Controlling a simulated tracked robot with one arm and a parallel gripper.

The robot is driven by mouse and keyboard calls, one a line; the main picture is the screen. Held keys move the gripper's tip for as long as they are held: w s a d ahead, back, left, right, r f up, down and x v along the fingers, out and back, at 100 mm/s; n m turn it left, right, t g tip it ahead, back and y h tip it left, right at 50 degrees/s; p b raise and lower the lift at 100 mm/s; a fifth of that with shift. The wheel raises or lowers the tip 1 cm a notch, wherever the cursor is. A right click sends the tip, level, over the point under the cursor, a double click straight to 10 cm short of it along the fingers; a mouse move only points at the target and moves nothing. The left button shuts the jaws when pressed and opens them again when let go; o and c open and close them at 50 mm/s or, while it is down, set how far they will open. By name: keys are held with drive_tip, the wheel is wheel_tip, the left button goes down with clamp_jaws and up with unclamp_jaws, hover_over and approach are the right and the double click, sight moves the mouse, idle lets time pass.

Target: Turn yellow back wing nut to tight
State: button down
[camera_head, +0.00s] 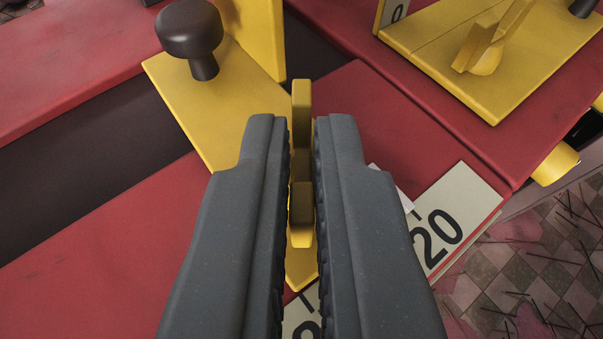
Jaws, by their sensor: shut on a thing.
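A yellow wing nut (301,196) stands between the two dark grey fingers of my gripper (301,170) in the middle of the view. The fingers are shut on its wings, one finger on each side. The wings lie in line with the fingers, running up and down in the picture. The nut is above a yellow plate (215,100) on a red machine body. Its base is mostly hidden by the fingers. A second yellow wing nut (490,40) sits on another yellow plate (495,90) at the upper right, apart from my gripper.
A dark round knob (190,30) stands on the yellow plate at the upper left. A white label reading 20 (440,228) is on the red surface at right. A dark slot (95,160) crosses the left side. Thin dark sticks lie on the tiled floor (540,260) at lower right.

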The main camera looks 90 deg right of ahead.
drive_tip(key=shift+w+f+m+g+b, duration=0.1)
drive_tip(key=shift+w+m+g+b, duration=0.05)
drive_tip(key=shift+m+g+b, duration=0.7)
drive_tip(key=shift+d+r+g+b, duration=0.1)
drive_tip(key=shift+r+g+b, duration=0.1)
drive_tip(key=shift+g+b, duration=0.2)
drive_tip(key=c, duration=1.6)
unclamp_jaws()
drive_tip(key=shift+w+a+r, duration=0.15)
drive_tip(key=shift+a, duration=0.45)
drive_tip(key=b+v, duration=0.1)
drive_tip(key=v, duration=1.1)
drive_tip(key=shift+a+r, duration=0.1)
drive_tip(key=shift+a, duration=0.2)
